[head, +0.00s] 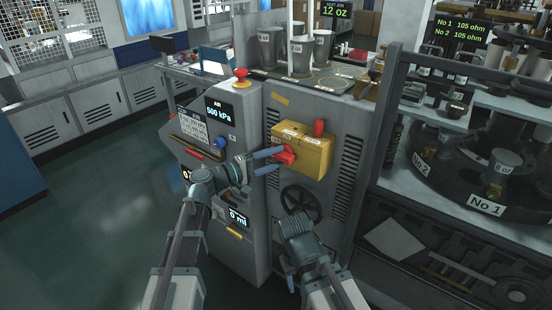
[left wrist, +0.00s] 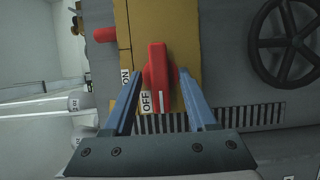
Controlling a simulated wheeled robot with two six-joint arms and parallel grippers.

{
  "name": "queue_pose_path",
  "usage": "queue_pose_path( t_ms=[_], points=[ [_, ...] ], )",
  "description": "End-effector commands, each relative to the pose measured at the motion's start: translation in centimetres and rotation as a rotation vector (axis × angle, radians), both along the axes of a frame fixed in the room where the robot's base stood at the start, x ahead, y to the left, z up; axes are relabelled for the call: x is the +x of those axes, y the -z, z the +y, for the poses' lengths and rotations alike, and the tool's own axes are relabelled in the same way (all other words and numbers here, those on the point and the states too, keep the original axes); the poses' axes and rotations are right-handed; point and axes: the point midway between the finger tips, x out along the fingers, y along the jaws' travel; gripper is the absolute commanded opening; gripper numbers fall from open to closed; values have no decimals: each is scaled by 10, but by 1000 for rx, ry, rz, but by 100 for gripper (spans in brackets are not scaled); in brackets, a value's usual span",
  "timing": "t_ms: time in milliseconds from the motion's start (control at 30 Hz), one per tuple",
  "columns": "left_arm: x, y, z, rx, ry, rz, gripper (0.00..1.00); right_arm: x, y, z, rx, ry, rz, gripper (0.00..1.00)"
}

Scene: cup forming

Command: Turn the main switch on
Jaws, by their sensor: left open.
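The main switch is a yellow box (head: 310,160) on the front of the grey machine, with a red handle (head: 287,154). The left wrist view shows the red handle (left wrist: 158,62) close up, with an ON label (left wrist: 125,78) and an OFF label (left wrist: 146,102) beside it. The handle's white-marked end lies beside OFF. My left gripper (head: 281,158) is open, its blue fingers (left wrist: 161,76) on either side of the handle; contact cannot be told. My right gripper (head: 290,282) is low before the machine, mostly hidden by its own arm.
A black handwheel (head: 301,204) sits below the yellow box. A red part (head: 319,128) sticks up on the box. Metal cups (head: 301,55) stand on the machine top. A red button (head: 240,74) tops the left console. A caged rotary unit (head: 470,165) stands right.

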Motion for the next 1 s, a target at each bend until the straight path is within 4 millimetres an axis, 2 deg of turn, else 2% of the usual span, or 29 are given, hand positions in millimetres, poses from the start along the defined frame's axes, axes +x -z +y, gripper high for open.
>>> queue_pose_path(
  t_ms=[367,467,700,1000],
  points=[
    [3,0,-4,0,-1,0,57,0,0,0,0,0,0,50],
    [3,0,-4,0,-1,0,43,0,0,0,0,0,0,50],
    [3,0,-4,0,0,0,0,0,0,0,0,0,0,50],
    [2,0,-4,6,0,-4,0,0,-1,0,0,0,0,50]
  ],
)
